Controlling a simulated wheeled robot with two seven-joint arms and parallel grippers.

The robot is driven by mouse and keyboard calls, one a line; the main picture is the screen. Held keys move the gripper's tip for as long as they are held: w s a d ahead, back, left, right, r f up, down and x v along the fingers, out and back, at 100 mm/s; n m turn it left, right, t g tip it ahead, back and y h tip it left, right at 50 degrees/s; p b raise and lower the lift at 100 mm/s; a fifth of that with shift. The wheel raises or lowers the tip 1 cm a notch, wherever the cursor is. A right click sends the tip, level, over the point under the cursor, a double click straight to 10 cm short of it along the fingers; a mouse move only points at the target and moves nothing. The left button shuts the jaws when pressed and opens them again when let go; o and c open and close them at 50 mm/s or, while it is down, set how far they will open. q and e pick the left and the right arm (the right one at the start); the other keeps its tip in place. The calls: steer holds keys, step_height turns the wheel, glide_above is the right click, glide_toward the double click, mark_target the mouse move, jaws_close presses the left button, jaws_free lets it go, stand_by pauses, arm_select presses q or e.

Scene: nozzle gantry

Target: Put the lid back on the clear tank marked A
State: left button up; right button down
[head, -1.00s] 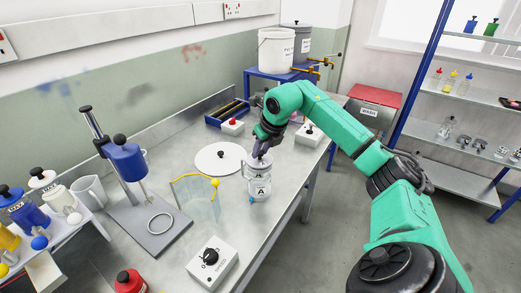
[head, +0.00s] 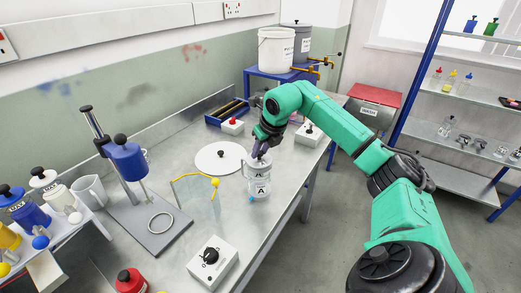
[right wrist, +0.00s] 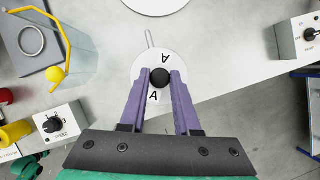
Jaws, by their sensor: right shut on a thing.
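The clear tank marked A (head: 259,188) stands upright on the steel bench. My right gripper (head: 261,152) is directly above it, pointing down. In the right wrist view the purple fingers of my right gripper (right wrist: 160,82) are shut on the black knob of a round pale lid (right wrist: 143,68). The lid bears the letter A and covers the tank from above. In the head view the lid is at the tank's top; I cannot tell whether it rests on the rim or is slightly above it. My left gripper is out of view.
A large white disc with a black knob (head: 220,156) lies behind the tank. A clear curved screen with a yellow edge (head: 198,195) stands close to its left. A dial box (head: 212,262) is nearer the front. The bench edge is close on the right.

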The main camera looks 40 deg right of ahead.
stand_by(0.6)
steer(key=shift+c, duration=0.3)
jaws_free()
step_height(320, 180, up, 7)
steer(key=p, duration=0.6)
steer(key=shift+p, duration=0.3)
jaws_close()
stand_by(0.3)
steer(key=shift+f, duration=0.2)
stand_by(1.2)
